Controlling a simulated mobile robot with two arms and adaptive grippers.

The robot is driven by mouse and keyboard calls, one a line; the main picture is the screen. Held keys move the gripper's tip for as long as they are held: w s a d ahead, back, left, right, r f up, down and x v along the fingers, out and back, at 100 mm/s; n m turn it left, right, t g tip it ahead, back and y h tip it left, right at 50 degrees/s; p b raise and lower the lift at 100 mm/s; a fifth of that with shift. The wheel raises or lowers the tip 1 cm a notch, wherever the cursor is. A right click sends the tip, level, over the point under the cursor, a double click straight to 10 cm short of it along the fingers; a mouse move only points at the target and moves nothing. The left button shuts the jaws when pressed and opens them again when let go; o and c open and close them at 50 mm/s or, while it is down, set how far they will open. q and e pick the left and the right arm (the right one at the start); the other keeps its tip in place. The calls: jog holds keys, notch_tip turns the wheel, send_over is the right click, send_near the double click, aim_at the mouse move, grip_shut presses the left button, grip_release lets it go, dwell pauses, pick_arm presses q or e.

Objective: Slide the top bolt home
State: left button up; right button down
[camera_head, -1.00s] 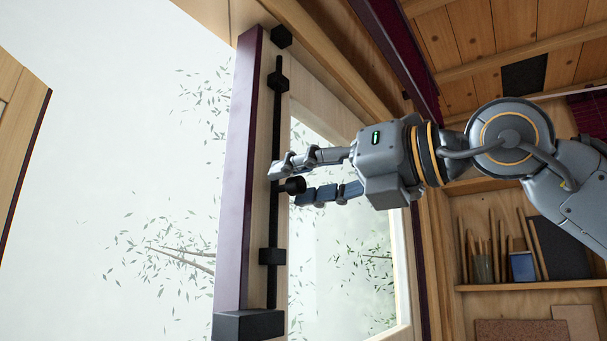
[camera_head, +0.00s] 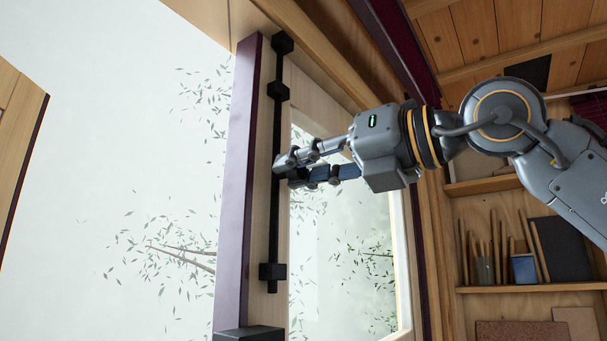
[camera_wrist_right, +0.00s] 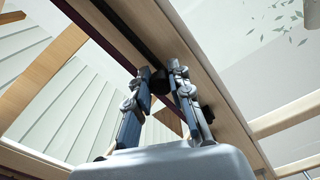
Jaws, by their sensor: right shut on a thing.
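The top bolt (camera_head: 275,225) is a long black rod standing upright on the pale wooden door stile. It runs through an upper guide block (camera_head: 278,91) and a lower guide block (camera_head: 272,271). Its upper end meets the black keeper block (camera_head: 282,43) at the top frame; how deep it sits inside is hidden. My right gripper (camera_head: 287,170) comes in from the right, its fingers shut on the bolt's knob, which they mostly hide. In the right wrist view the fingers (camera_wrist_right: 165,80) close around the dark knob (camera_wrist_right: 187,88). My left gripper is not in view.
A black block (camera_head: 248,334) sits low on the stile. A purple edge strip (camera_head: 238,190) runs along the door's left side, beside a bright opening. A glass pane (camera_head: 345,235) lies right of the bolt. Shelves (camera_head: 530,288) with pencils and books stand at right.

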jog(key=shift+s+d+r, duration=0.1)
jog(key=shift+d+r, duration=0.05)
jog(key=shift+r, duration=0.2)
jog(key=c, duration=1.2)
grip_release()
jog(key=shift+f, duration=0.1)
jog(key=v, duration=1.2)
jog(key=shift+s+f, duration=0.1)
jog(key=shift+f, duration=0.05)
